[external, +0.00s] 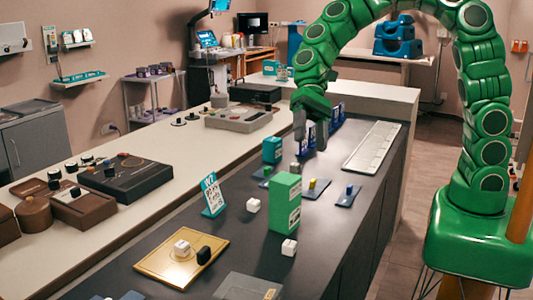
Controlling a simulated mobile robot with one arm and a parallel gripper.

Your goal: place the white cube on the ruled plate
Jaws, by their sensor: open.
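Several white cubes show in the external view. One white cube (253,205) lies on the dark counter left of the green box, and another white cube (289,247) lies in front of that box. A third white cube (182,248) is on the gold tray. I cannot tell which one the task means. A long pale plate (372,147) with faint markings, apparently the ruled plate, lies flat at the counter's right side, with nothing seen on it. My gripper (311,136) is open, pointing down above the counter, left of the pale plate and far behind the cubes.
A green box (285,203) stands upright between two cubes. A teal sign (212,195), a teal box (272,150) and small blue plates with pegs (347,195) stand around. The gold tray (158,270) also holds a black block (204,255).

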